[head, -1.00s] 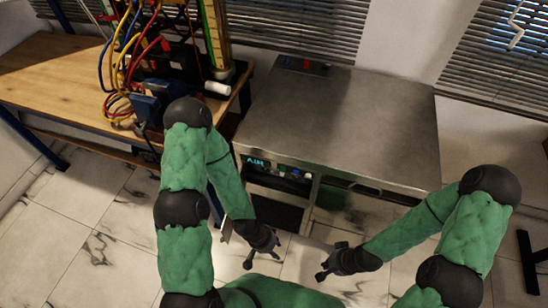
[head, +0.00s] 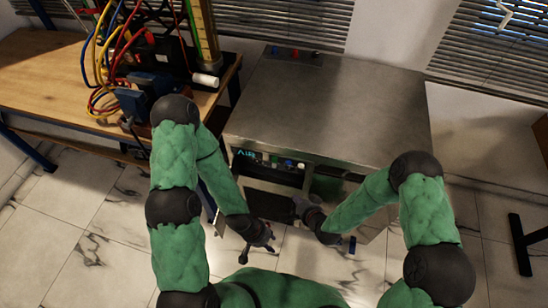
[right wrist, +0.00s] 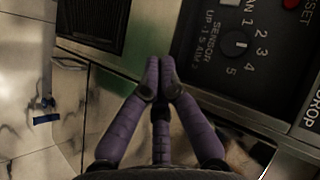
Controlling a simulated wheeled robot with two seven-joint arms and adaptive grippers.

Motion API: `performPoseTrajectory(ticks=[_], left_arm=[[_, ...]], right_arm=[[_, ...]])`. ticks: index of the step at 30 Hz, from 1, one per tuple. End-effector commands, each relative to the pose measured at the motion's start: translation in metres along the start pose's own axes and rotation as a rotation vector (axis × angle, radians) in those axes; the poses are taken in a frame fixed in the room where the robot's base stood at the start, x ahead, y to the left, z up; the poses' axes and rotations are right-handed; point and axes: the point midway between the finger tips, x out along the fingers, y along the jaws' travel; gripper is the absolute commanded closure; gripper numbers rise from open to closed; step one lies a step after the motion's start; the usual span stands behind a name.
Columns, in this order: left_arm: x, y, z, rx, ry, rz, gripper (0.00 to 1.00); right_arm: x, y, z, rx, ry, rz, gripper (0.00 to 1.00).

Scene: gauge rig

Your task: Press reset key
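The reset key (right wrist: 291,4) is a red key at the top right of the right wrist view, beside the word RESET. The picture edge cuts it off. It sits on the dark control panel (right wrist: 270,70) of the metal machine. The panel also shows in the head view (head: 270,162), where I cannot single out the reset key. My right gripper (head: 298,200) is below and in front of the panel. In the right wrist view its purple fingers (right wrist: 159,68) are together, with nothing between them. My left gripper (head: 259,250) is low over the floor, fingers apart and empty.
A dial (right wrist: 236,43) numbered up to 5 lies below the reset key. A wooden bench (head: 50,75) with hoses and gauges stands at the left. A small blue item (head: 349,245) is near the floor.

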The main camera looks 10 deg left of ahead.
Motion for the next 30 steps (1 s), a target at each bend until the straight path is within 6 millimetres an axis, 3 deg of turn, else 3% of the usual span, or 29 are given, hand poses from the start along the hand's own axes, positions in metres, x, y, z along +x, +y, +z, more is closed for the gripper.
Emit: performPoseTrajectory(ticks=[3, 6, 12, 18, 30], left_arm=[[0.006, -0.002, 0.000, 0.000, 0.000, 0.000, 0.60], [0.009, -0.003, 0.000, 0.000, 0.000, 0.000, 0.60], [0.012, -0.004, -0.001, 0.000, 0.000, 0.000, 0.60], [0.013, -0.004, -0.001, 0.000, 0.000, 0.000, 0.60], [0.014, -0.005, -0.001, 0.000, 0.000, 0.000, 0.60]], right_arm=[[0.016, -0.046, 0.011, 0.084, 0.049, -0.199, 1.00], [0.018, -0.081, 0.022, 0.161, 0.060, -0.354, 1.00], [0.009, -0.123, 0.043, 0.274, 0.031, -0.564, 1.00], [0.003, -0.134, 0.049, 0.310, 0.015, -0.627, 1.00], [0.006, -0.134, 0.046, 0.310, 0.016, -0.624, 1.00]])
